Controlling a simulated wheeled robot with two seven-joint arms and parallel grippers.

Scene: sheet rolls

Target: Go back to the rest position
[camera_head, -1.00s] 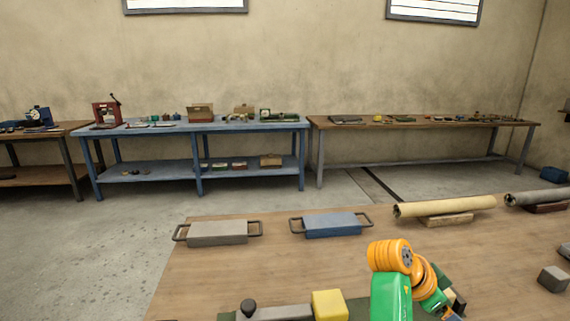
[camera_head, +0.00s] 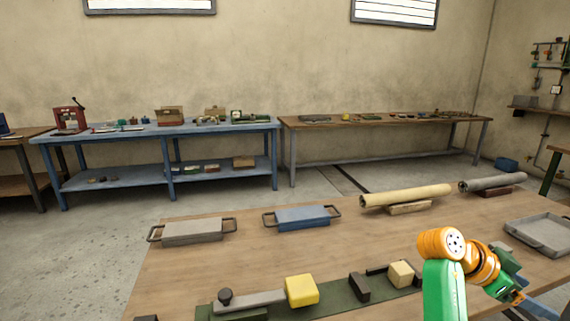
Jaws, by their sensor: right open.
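My right arm, green with orange joints, rises from the bottom right of the head view. My right gripper (camera_head: 513,296) is open at its end, low over the right part of the table and partly hidden by the wrist. A cream sheet roll (camera_head: 405,195) rests on a wooden cradle (camera_head: 410,208) at the back of the wooden table (camera_head: 190,272). A grey sheet roll (camera_head: 493,183) rests on a dark red cradle (camera_head: 492,193) farther right. Both rolls are apart from the gripper. My left gripper is not in view.
A grey handled tray (camera_head: 193,232) and a blue one (camera_head: 302,217) stand at the back left. A green strip (camera_head: 333,297) bears a yellow block (camera_head: 301,290) and small parts. A shallow grey tray (camera_head: 540,235) is at right. The table's middle is clear.

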